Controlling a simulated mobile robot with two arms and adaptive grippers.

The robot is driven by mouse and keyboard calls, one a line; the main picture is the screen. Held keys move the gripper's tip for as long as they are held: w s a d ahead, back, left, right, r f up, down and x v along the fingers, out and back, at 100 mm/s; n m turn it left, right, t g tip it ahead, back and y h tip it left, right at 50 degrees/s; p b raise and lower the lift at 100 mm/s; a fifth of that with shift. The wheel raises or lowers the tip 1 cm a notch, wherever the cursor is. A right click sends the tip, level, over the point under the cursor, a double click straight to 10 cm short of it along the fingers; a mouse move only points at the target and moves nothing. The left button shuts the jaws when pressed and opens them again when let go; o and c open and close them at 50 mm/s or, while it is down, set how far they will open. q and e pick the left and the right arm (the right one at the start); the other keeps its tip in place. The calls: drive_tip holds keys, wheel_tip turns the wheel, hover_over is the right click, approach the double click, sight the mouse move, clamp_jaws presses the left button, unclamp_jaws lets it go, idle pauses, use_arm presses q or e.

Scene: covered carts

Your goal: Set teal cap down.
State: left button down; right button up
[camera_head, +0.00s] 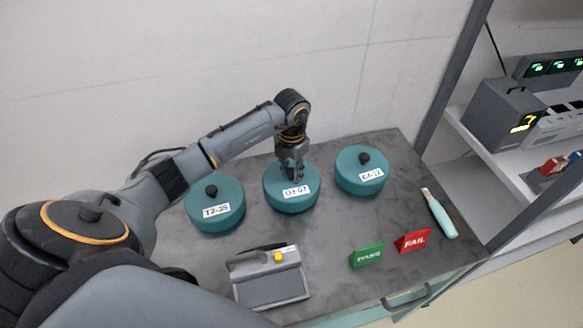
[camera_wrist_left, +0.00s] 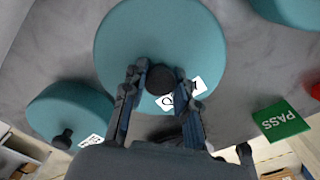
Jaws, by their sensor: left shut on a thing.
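The middle teal cap (camera_head: 291,199) is a round lid with a dark knob and a white label that looks like Q3-07. In the left wrist view, the fingers of my left gripper (camera_wrist_left: 157,82) stand on both sides of the knob, with the teal cap (camera_wrist_left: 125,42) below. The cap looks level and at or very near the table top; any small gap under it cannot be made out. My right gripper is not in view.
Teal caps with knobs stand left (camera_head: 216,211) and right (camera_head: 361,176) on the dark table (camera_head: 330,222). A grey device (camera_head: 268,280) with a yellow button, a green PASS sign (camera_head: 367,254), a red FAIL sign (camera_head: 412,241) and a pale bottle (camera_head: 440,215) lie in front. A shelf stands right.

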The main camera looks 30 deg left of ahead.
use_arm(q)
drive_tip(key=shift+f, duration=0.2)
drive_tip(key=c, duration=1)
unclamp_jaws()
drive_tip(key=shift+r, duration=0.45)
wheel_tip(320, 180, up, 12)
drive_tip(key=b, duration=0.3)
drive_tip(key=shift+f, duration=0.25)
